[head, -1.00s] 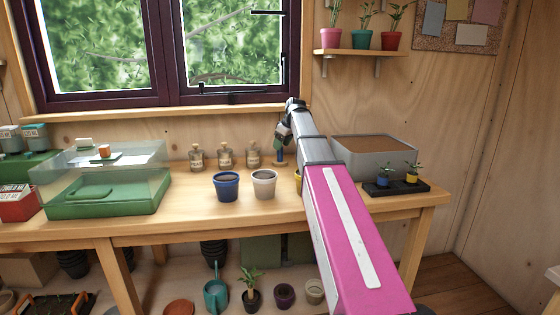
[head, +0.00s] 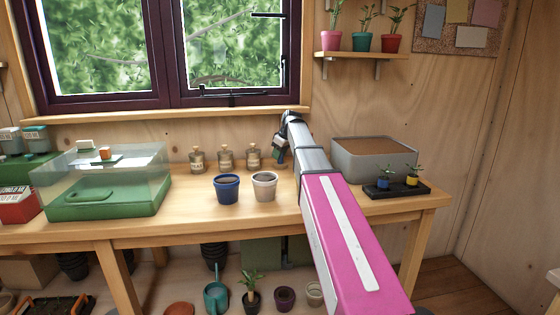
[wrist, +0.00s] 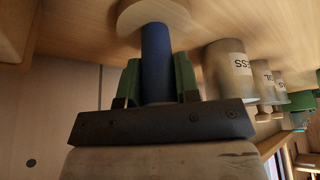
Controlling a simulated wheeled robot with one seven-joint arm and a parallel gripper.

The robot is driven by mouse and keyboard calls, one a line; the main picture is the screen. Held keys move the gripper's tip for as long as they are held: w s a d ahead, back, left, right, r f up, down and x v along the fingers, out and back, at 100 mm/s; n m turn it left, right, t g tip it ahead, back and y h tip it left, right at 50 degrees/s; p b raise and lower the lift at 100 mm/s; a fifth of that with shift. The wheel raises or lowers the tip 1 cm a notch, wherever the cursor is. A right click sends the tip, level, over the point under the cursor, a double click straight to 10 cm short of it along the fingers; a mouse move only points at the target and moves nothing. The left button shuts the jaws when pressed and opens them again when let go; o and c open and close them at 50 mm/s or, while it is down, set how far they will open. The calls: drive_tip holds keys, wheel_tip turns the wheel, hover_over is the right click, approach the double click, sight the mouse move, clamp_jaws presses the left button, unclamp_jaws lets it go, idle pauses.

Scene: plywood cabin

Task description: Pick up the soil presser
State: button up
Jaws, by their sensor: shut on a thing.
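The soil presser shows in the wrist view as a blue handle (wrist: 156,62) with a round pale wooden disc (wrist: 153,14) at its end. My gripper (wrist: 158,78) has its two green fingers on either side of the blue handle and is shut on it. The disc is at the bench surface; I cannot tell whether it touches. In the head view my gripper (head: 280,154) is at the back of the workbench (head: 200,219), right of the labelled bottles, and the presser is mostly hidden there.
Labelled bottles (head: 253,157) stand just left of my gripper. A blue pot (head: 227,190) and a white pot (head: 264,189) stand in front. A grey soil bin (head: 374,160) and a black tray (head: 402,190) with seedlings are on the right. A clear-lidded green propagator (head: 108,205) is on the left.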

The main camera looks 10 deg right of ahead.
drive_tip(key=shift+r, duration=0.45)
drive_tip(key=r, duration=0.3)
drive_tip(key=shift+s+a+r, duration=0.15)
drive_tip(key=shift+a+r, duration=0.05)
drive_tip(key=shift+r, duration=0.15)
drive_tip(key=s+a+r, duration=0.6)
drive_tip(key=a, duration=0.3)
drive_tip(key=shift+s+r, duration=0.2)
drive_tip(key=shift+s, duration=0.1)
drive_tip(key=shift+o, duration=0.5)
drive_tip(key=shift+a, duration=0.1)
